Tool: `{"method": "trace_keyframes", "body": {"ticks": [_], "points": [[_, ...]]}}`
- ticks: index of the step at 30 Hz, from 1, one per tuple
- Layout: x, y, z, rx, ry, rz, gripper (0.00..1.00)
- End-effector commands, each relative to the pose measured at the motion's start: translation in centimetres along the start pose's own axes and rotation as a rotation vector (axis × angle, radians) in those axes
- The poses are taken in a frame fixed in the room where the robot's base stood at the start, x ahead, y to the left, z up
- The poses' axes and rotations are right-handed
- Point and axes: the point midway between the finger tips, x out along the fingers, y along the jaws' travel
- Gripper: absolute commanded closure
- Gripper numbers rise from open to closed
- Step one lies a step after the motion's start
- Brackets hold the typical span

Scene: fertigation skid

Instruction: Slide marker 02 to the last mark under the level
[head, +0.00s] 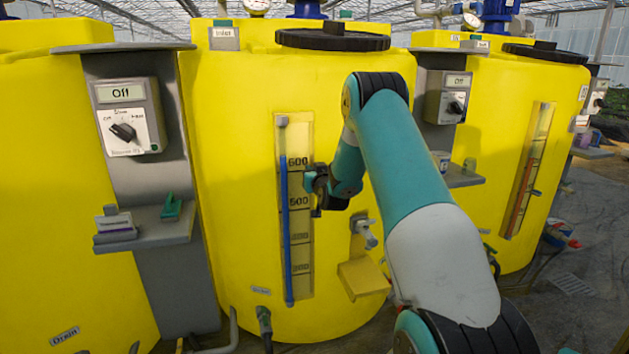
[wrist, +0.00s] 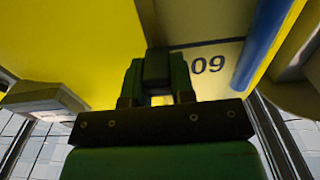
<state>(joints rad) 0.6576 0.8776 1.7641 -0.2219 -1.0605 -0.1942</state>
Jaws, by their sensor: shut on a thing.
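The level gauge (head: 307,255) is a pale upright scale on the middle yellow tank, with marks 600, 500 and lower ones. Its blue level column (head: 285,235) tops out close to the 600 mark. My gripper (head: 318,187) is at the scale's right edge, between the 600 and 500 figures. In the wrist view my gripper (wrist: 158,88) is shut on marker 02, which the fingers hide almost wholly; its label cannot be read. Upside-down scale figures (wrist: 208,65) and the blue column (wrist: 262,42) show beside the fingers in that view.
A tap (head: 364,230) and a yellow block (head: 362,278) stick out below right of my gripper. A grey panel with a switch box (head: 128,115) and shelf (head: 150,230) stands left. The right tank (head: 500,140) has another gauge (head: 528,175).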

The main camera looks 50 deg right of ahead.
Motion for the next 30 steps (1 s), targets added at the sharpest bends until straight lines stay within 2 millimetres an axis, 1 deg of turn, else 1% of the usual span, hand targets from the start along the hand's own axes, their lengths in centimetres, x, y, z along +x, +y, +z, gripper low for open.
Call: {"method": "trace_keyframes", "body": {"ticks": [3,14,15,17,18,26,30], "points": [[0.0,0.1,-0.5,0.0,-0.001,0.001,1.0],[0.0,0.1,-0.8,0.0,0.005,0.001,1.0],[0.0,0.1,-0.8,0.0,0.005,0.001,0.68],[0.0,0.1,-0.8,0.0,0.005,0.001,0.54],[0.0,0.1,-0.8,0.0,0.004,0.001,0.51],[-0.1,0.0,-0.6,0.0,0.001,0.0,0.51],[-1.0,0.1,-0.5,0.0,0.0,0.001,0.51]]}}
